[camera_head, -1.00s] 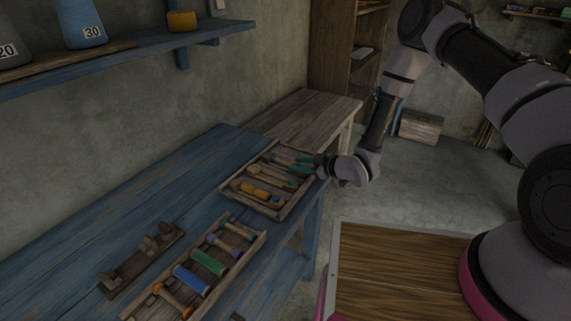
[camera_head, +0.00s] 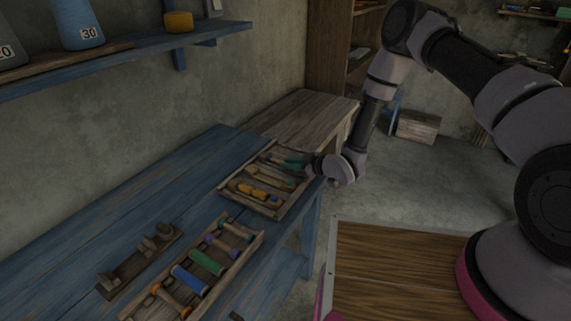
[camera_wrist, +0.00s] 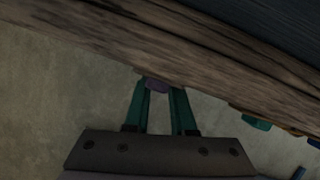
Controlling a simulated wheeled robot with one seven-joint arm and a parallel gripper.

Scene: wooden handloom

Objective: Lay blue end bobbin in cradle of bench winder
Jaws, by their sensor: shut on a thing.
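My gripper (camera_head: 302,166) is at the right edge of the far tray (camera_head: 234,202). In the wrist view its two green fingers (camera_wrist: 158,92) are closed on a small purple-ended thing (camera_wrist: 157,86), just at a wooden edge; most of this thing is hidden. A yellow piece with a blue end (camera_head: 273,198) lies in the far tray, and a bobbin wound in blue (camera_head: 189,281) lies in the near tray. I cannot tell which is the blue end bobbin. The bench winder (camera_head: 140,260), a dark wooden base with upright posts, stands on the blue bench at left; its cradle looks empty.
The near tray (camera_head: 257,243) also holds green, purple and orange bobbins. The blue bench (camera_head: 150,205) is bare behind the winder and trays. A brown wooden table (camera_head: 305,117) adjoins it at the back. A blue shelf (camera_head: 120,62) with cones hangs above.

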